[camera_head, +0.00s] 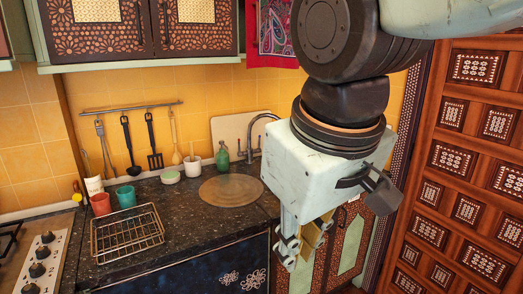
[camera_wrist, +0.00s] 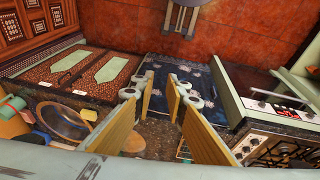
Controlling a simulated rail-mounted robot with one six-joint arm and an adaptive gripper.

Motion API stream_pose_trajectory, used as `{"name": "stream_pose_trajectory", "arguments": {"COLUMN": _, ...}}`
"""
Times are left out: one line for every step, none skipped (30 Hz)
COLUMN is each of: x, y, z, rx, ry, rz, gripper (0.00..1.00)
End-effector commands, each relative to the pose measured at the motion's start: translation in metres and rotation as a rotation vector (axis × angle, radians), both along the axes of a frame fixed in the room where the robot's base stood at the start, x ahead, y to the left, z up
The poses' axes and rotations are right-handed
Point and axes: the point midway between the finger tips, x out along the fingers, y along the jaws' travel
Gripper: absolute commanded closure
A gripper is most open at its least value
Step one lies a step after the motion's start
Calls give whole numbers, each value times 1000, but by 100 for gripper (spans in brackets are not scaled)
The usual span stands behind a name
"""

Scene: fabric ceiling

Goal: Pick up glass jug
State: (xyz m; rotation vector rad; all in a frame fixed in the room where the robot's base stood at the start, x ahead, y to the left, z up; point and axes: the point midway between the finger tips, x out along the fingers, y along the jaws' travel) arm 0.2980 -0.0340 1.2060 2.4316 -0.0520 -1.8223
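A small green, narrow-necked vessel (camera_head: 222,157) stands upright at the back of the dark counter in the head view. It looks like glass, but I cannot tell whether it is the jug; no other clear jug shows. My gripper (camera_head: 303,243) hangs to the right of it, nearer the camera and in front of the counter's right end. In the wrist view my gripper (camera_wrist: 162,103) has its fingers apart, with nothing seen between them.
A wire rack (camera_head: 127,234), red cup (camera_head: 101,204), teal cup (camera_head: 126,196) and white cup (camera_head: 191,163) stand on the counter. A round brown disc (camera_head: 231,190) lies before the faucet (camera_head: 259,125). A stove (camera_head: 38,262) is at left, a wooden panelled door (camera_head: 465,160) at right.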

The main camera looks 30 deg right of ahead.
Motion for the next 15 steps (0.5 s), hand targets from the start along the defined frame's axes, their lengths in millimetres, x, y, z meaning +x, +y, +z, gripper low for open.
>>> {"name": "stream_pose_trajectory", "arguments": {"x": 7, "y": -7, "z": 1, "rx": -18, "ry": 15, "rz": 4, "gripper": 87}}
{"name": "stream_pose_trajectory", "arguments": {"x": 10, "y": -11, "z": 2, "rx": -31, "ry": 23, "rz": 8, "gripper": 87}}
{"name": "stream_pose_trajectory", "arguments": {"x": 15, "y": -17, "z": 4, "rx": -48, "ry": 33, "rz": 13, "gripper": 87}}
{"name": "stream_pose_trajectory", "arguments": {"x": 19, "y": -22, "z": 5, "rx": -61, "ry": 41, "rz": 18, "gripper": 87}}
{"name": "stream_pose_trajectory", "arguments": {"x": 22, "y": -26, "z": 5, "rx": -72, "ry": 49, "rz": 22, "gripper": 87}}
{"name": "stream_pose_trajectory", "arguments": {"x": 27, "y": -33, "z": 6, "rx": -90, "ry": 60, "rz": 28, "gripper": 87}}
{"name": "stream_pose_trajectory", "arguments": {"x": 30, "y": -37, "z": 7, "rx": -101, "ry": 68, "rz": 32, "gripper": 87}}
{"name": "stream_pose_trajectory", "arguments": {"x": 34, "y": -42, "z": 8, "rx": -114, "ry": 76, "rz": 36, "gripper": 87}}
{"name": "stream_pose_trajectory", "arguments": {"x": 38, "y": -48, "z": 9, "rx": -130, "ry": 88, "rz": 41, "gripper": 87}}
{"name": "stream_pose_trajectory", "arguments": {"x": 41, "y": -53, "z": 10, "rx": -142, "ry": 97, "rz": 45, "gripper": 87}}
{"name": "stream_pose_trajectory", "arguments": {"x": 45, "y": -58, "z": 10, "rx": -155, "ry": 105, "rz": 49, "gripper": 87}}
{"name": "stream_pose_trajectory", "arguments": {"x": 50, "y": -65, "z": 12, "rx": -170, "ry": 117, "rz": 55, "gripper": 87}}
{"name": "stream_pose_trajectory", "arguments": {"x": 54, "y": -69, "z": 13, "rx": -184, "ry": 125, "rz": 60, "gripper": 87}}
{"name": "stream_pose_trajectory", "arguments": {"x": 57, "y": -74, "z": 13, "rx": -195, "ry": 134, "rz": 65, "gripper": 87}}
{"name": "stream_pose_trajectory", "arguments": {"x": 62, "y": -81, "z": 14, "rx": -212, "ry": 146, "rz": 72, "gripper": 87}}
